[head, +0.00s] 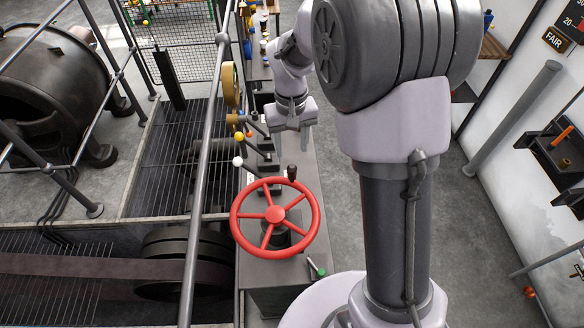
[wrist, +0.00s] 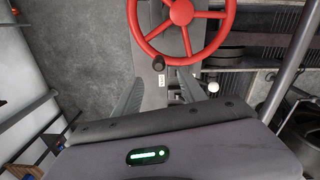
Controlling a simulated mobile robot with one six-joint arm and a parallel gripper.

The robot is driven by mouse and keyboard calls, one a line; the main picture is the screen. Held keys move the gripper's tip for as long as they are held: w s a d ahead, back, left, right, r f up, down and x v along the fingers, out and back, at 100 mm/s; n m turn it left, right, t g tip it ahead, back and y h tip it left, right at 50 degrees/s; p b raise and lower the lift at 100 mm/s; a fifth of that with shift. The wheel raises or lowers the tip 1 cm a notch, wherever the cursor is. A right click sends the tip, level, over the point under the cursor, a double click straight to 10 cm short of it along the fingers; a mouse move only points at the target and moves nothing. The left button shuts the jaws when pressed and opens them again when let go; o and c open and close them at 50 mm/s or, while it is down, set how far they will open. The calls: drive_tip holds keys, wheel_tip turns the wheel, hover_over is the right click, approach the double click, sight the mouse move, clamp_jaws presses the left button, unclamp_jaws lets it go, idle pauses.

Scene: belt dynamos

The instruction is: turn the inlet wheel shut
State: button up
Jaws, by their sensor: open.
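The inlet wheel (head: 275,214) is a red five-spoked handwheel on a grey pedestal. It has a dark crank knob (head: 292,172) standing up from its far rim. In the wrist view the red wheel (wrist: 182,14) is at the top, cut off by the frame edge, and its dark knob (wrist: 159,63) shows below the rim. My gripper (head: 291,143) is beyond the wheel, above the grey bench. In the wrist view its two fingers (wrist: 161,104) are spread with nothing between them. They are apart from the knob and rim.
A row of levers stands left of my gripper, with a yellow knob (head: 239,137) and a white knob (head: 238,161). A grey handrail (head: 208,150) runs along the left side. Open floor (head: 490,220) lies to the right.

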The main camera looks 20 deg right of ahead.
sight(292, 166)
wheel_tip(292, 166, down, 12)
drive_tip(key=shift+w+d+r+b, duration=0.1)
drive_tip(key=shift+w+d+b, duration=0.05)
drive_tip(key=shift+b, duration=1.05)
clamp_jaws()
idle(0.4)
